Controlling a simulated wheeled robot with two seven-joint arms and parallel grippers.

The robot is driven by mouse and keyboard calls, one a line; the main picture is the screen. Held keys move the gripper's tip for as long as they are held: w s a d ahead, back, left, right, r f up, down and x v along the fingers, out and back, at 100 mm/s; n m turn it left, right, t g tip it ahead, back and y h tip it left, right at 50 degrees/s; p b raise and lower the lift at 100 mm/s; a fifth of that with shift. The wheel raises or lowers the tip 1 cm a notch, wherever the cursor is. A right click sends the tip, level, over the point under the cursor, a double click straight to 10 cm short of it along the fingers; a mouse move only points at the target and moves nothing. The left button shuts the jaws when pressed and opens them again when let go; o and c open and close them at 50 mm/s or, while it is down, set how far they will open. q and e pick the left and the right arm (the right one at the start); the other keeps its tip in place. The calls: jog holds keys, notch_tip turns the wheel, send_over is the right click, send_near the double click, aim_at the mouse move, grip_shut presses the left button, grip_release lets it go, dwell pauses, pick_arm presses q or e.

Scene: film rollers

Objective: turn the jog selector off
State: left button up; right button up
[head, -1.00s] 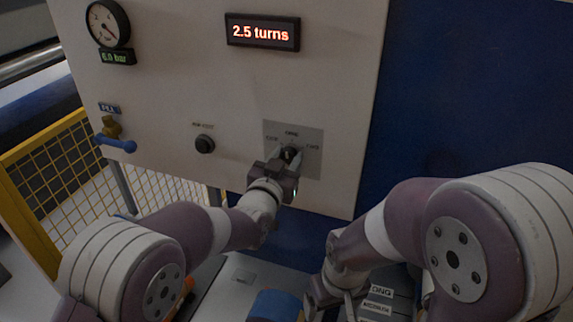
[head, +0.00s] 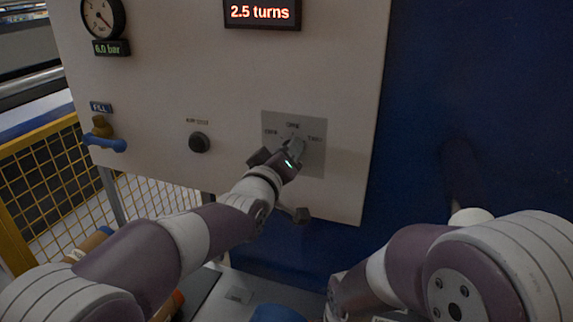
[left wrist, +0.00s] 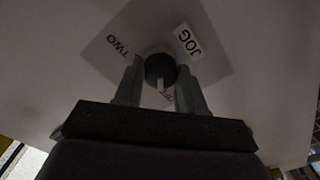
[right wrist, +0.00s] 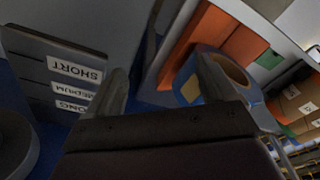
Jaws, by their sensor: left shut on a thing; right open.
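The jog selector is a dark round knob (left wrist: 160,68) on a grey square plate (head: 313,163) low on the white panel. My left gripper (head: 294,148) is shut on it, one finger on each side, as the left wrist view (left wrist: 160,82) shows. The knob's white mark points down in that view, toward a label mostly hidden by the gripper. In the head view the plate's labels are too small to read surely. My right gripper (right wrist: 165,88) is open and empty, low by the bench.
The panel also carries a black button (head: 199,142), a blue-handled valve (head: 105,140), a gauge (head: 101,16) and a display (head: 262,12) reading 2.5 turns. A yellow mesh fence (head: 60,185) stands left. Near my right gripper are a blue roll (right wrist: 205,65) and a labelled rack (right wrist: 60,45).

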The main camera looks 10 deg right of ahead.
pick_arm(q)
jog(key=shift+n+b, duration=0.45)
jog(key=shift+n, duration=0.05)
jog(key=o, duration=1.1)
jog(key=shift+c, duration=0.2)
jog(key=b+v, duration=0.3)
jog(key=v, duration=0.9)
jog(key=shift+s+a+b, duration=0.25)
jog(key=shift+b, duration=0.1)
